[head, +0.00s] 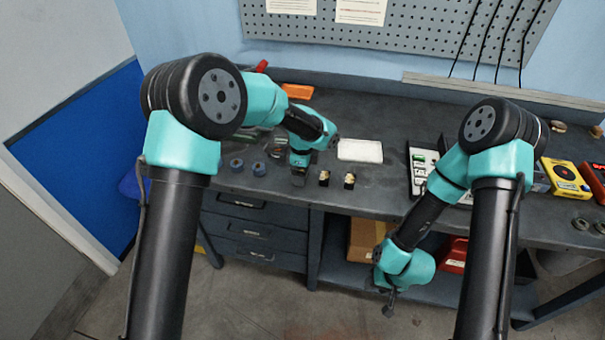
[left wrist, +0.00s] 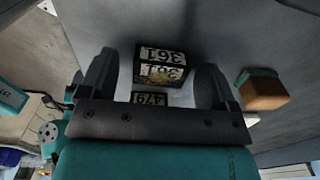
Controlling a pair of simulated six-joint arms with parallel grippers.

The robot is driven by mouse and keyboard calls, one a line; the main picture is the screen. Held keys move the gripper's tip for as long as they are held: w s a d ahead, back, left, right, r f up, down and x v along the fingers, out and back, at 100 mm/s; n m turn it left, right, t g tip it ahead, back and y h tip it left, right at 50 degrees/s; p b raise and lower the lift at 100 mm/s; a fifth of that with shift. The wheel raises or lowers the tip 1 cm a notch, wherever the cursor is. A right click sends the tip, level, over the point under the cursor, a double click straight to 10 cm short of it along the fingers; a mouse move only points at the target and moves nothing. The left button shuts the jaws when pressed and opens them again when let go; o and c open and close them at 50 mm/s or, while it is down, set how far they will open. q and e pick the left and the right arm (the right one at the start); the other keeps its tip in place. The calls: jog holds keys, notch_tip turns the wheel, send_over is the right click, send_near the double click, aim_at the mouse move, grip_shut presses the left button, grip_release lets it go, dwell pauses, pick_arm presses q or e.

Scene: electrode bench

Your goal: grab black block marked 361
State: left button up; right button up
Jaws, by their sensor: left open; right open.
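In the left wrist view, the black block marked 361 (left wrist: 161,54) lies between the spread fingers of my left gripper (left wrist: 160,82), a little beyond them. The number shows upside down on two of its faces. A black label marked 479 (left wrist: 149,98) shows nearer the gripper's base. In the head view, my left gripper (head: 298,180) is open over the bench's front part. Two small black-and-gold blocks stand to its right, one nearer (head: 324,177) and one farther (head: 349,181); their numbers are too small to read. My right gripper (head: 389,302) is open and hangs in front of the bench edge.
Two blue rings (head: 259,169) lie left of my left gripper. A white pad (head: 360,151) lies behind the blocks. An orange object (head: 297,91) is at the back. A yellow box (head: 565,179) stands at the right. A brown-and-teal block (left wrist: 264,92) shows in the left wrist view.

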pick_arm(q)
jog(key=shift+c, duration=0.2)
dwell(0.3)
jog(key=c, duration=1.1)
jog(key=shift+r, duration=1.8)
jog(key=s, duration=0.5)
jog(key=s+r, duration=0.1)
jog(key=s, duration=1)
jog(key=shift+r, duration=0.15)
